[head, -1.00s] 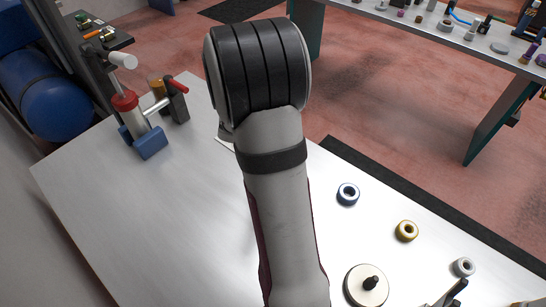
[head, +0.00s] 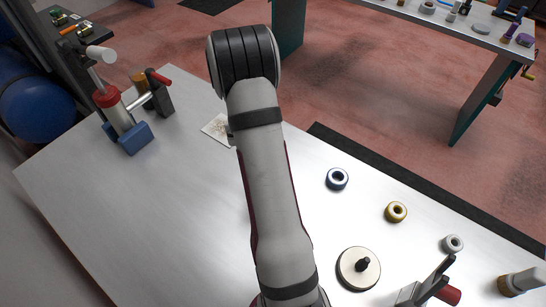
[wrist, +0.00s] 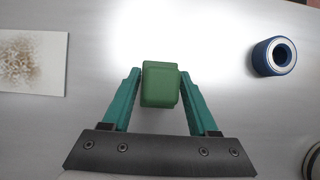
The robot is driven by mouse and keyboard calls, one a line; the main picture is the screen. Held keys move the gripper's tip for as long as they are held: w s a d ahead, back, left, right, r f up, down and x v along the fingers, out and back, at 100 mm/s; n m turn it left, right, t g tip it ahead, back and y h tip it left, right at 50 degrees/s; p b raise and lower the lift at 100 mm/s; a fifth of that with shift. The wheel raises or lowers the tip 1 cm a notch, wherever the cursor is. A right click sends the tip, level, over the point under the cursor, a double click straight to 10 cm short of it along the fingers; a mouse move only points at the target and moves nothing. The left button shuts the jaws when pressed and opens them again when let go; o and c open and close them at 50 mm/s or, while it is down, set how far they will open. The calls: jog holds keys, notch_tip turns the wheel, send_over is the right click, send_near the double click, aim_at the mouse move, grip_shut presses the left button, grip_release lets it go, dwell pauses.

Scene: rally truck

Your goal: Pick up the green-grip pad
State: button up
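The green-grip pad shows in the wrist view as a rounded green block (wrist: 160,84) over the bright metal tabletop. My gripper (wrist: 160,72) has one teal finger on each side of it, with the tips level with its far part. The tips come very close to its sides. I cannot tell whether they touch it, or whether it rests on the table. In the head view my arm hides the gripper and the pad.
Left of the pad lies a white card with a brown mark (wrist: 32,62); right is a blue ring (wrist: 274,57). The head view shows a yellow ring (head: 396,212), a grey ring (head: 453,243), a round disc with a knob (head: 358,268) and a red-and-blue clamp tool (head: 118,118).

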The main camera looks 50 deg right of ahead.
grip_shut()
